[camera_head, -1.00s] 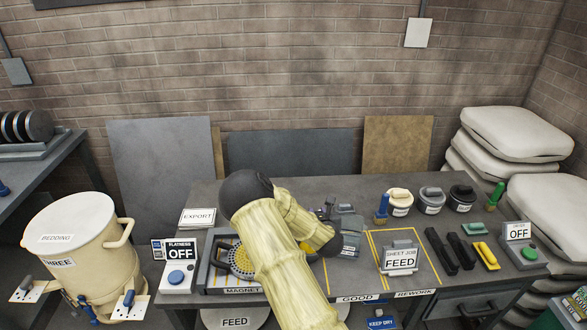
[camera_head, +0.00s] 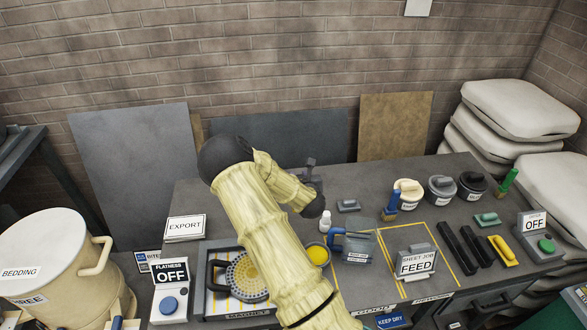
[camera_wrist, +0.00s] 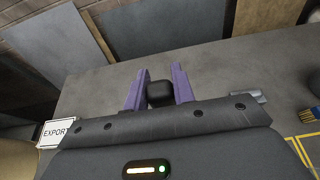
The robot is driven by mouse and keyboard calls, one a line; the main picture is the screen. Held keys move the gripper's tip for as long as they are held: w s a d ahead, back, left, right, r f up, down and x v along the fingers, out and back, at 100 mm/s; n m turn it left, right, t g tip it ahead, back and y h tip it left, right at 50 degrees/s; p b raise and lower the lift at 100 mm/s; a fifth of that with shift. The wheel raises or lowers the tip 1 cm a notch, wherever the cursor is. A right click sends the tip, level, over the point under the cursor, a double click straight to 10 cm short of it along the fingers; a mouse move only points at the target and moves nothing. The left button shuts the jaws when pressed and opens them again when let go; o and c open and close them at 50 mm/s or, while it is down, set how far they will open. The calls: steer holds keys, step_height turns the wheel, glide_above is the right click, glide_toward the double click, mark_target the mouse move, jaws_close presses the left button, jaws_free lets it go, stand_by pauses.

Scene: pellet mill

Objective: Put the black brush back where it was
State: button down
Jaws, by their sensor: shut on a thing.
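In the wrist view, my gripper (camera_wrist: 160,80) has its two purple fingers on either side of a small black block-like end, which looks like the black brush (camera_wrist: 160,94). The rest of it is hidden below the fingers. Grey table top lies beyond them. In the head view, my arm covers most of the gripper, and a small dark shape shows past the wrist over the back middle of the table (camera_head: 235,204). I cannot make out the brush's bristles. A blue-handled brush (camera_head: 391,203) and a green-handled brush (camera_head: 508,181) stand upright by the lidded pots.
Three lidded pots, white (camera_head: 407,194), grey (camera_head: 440,189) and black (camera_head: 471,187), stand at back right. A blue-handled jug (camera_head: 352,243), small white bottle (camera_head: 325,221) and yellow-filled bowl (camera_head: 318,255) stand near my arm. The EXPORT card (camera_head: 185,227) lies left. The back middle table is mostly clear.

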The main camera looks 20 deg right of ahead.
steer(key=shift+w+r, duration=0.1)
steer(key=shift+b, duration=0.35)
step_height(320, 180, down, 7)
steer(key=b, duration=0.6)
stand_by(0.9)
steer(key=shift+f+b, duration=0.5)
steer(key=shift+b, duration=0.25)
steer(key=shift+f, duration=0.1)
